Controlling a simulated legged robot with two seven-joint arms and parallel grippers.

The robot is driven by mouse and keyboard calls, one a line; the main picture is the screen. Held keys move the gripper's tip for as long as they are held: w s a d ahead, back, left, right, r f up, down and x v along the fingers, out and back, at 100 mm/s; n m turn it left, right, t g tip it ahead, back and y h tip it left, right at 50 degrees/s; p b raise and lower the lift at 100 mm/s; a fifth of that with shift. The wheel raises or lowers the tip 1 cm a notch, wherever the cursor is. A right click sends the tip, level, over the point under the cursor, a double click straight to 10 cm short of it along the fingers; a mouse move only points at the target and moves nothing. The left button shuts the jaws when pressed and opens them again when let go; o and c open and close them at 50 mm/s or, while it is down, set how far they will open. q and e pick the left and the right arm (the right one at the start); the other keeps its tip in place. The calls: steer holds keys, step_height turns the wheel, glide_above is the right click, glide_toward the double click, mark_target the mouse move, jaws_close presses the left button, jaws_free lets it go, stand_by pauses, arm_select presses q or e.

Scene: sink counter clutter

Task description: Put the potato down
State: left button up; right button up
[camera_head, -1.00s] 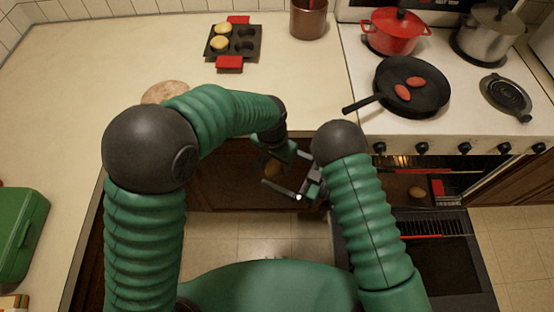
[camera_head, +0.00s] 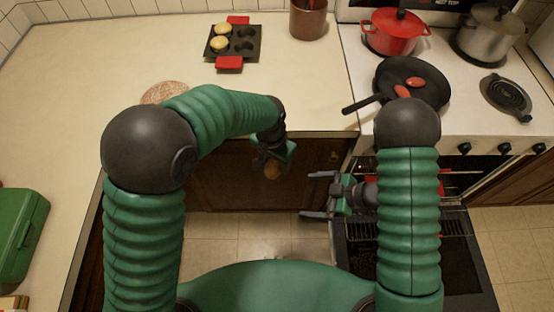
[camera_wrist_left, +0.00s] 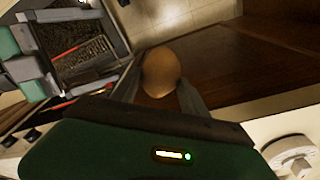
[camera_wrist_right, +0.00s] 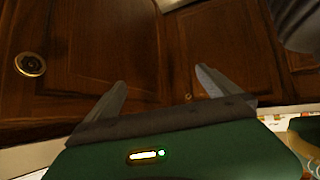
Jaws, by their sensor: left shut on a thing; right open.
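The brown potato (camera_head: 273,170) is held in my left gripper (camera_head: 272,164), in front of the dark wooden cabinet below the counter edge. In the left wrist view the potato (camera_wrist_left: 160,72) sits between the two fingers, which are shut on it. My right gripper (camera_head: 318,194) is open and empty, lower and to the right of the potato, near the open oven. In the right wrist view its fingers (camera_wrist_right: 160,92) are spread apart with only cabinet doors beyond them.
The oven door (camera_head: 455,255) hangs open below the stove. A black pan (camera_head: 425,80) with red pieces and a red pot (camera_head: 393,32) stand on the stove. A green box (camera_head: 20,225) is at left.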

arm_select(q)
steer(key=shift+a, duration=0.1)
arm_select(e)
steer(key=w+d+r+m+t+h, duration=0.2)
steer(key=w+d+r+m+h, duration=0.45)
steer(key=d+h, duration=0.3)
arm_select(q)
steer(key=shift+s+d+r, duration=0.1)
steer(key=shift+s+d, duration=0.05)
steer(key=shift+d, duration=0.05)
steer(key=shift+a, duration=0.1)
steer(key=shift+w+a, duration=0.25)
steer(key=shift+a, duration=0.1)
steer(key=s+a+n, duration=0.2)
steer(key=a+n, duration=0.1)
steer(key=a, duration=0.6)
steer(key=s+a+n, duration=0.3)
steer(key=a, duration=0.7)
steer(key=shift+s+a+n+y, duration=0.15)
steer(key=shift+a+n+y, duration=0.05)
steer(key=shift+n+y, duration=0.2)
arm_select(e)
steer(key=s+r+m+g, duration=0.1)
steer(key=s+r+m, duration=0.2)
steer(key=s, duration=0.3)
steer(key=s+a+r+m+g, duration=0.1)
steer(key=s+r+m+g, duration=0.1)
steer(key=s+m, duration=0.4)
steer(key=shift+s+r, duration=0.45)
steer(key=shift+s, duration=0.1)
